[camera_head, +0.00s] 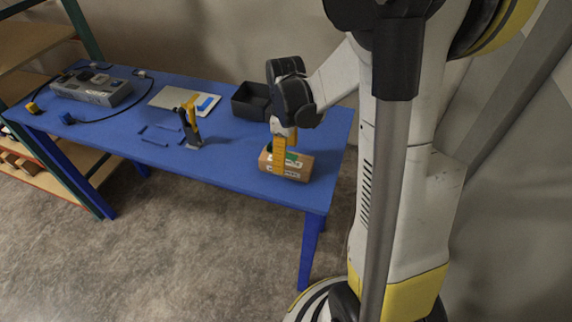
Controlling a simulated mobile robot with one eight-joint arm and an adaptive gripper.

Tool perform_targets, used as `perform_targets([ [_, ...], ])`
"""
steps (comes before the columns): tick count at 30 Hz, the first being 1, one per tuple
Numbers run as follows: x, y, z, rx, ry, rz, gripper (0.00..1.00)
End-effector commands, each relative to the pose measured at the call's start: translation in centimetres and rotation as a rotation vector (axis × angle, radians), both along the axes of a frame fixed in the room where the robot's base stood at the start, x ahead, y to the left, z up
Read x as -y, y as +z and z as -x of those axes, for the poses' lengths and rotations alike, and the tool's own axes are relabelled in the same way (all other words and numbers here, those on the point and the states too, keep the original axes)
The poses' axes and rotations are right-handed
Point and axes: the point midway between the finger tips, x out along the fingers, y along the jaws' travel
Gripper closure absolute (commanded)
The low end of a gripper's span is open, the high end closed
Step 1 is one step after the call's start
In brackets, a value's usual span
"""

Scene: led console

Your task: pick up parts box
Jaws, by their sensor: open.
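The parts box (296,172) is a small brown carton with green and white labels. It sits near the right front corner of the blue table (235,165). My gripper (279,163) points down at the box from above, with its yellow finger in front of the near side. The gripper is open. The other finger is hidden, so I cannot tell whether the fingers touch the box.
A black open bin (250,101) stands just behind. A yellow and black tool (190,122) stands mid-table beside blue strips. A light panel (172,98) and a grey console (92,88) with cables lie further left. A shelf rack (35,45) stands at far left.

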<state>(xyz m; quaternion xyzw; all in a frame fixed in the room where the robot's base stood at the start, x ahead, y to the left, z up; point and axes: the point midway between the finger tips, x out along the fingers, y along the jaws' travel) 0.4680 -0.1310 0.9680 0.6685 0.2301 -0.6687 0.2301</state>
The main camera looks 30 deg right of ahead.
Motion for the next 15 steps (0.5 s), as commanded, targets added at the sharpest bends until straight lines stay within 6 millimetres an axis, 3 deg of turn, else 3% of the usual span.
perform_targets([
  [8, 0.4, -4.4, -0.1, 0.000, 0.000, 0.000, 0.21],
  [15, 0.3, -4.6, -0.1, 0.000, -0.001, 0.000, 0.21],
])
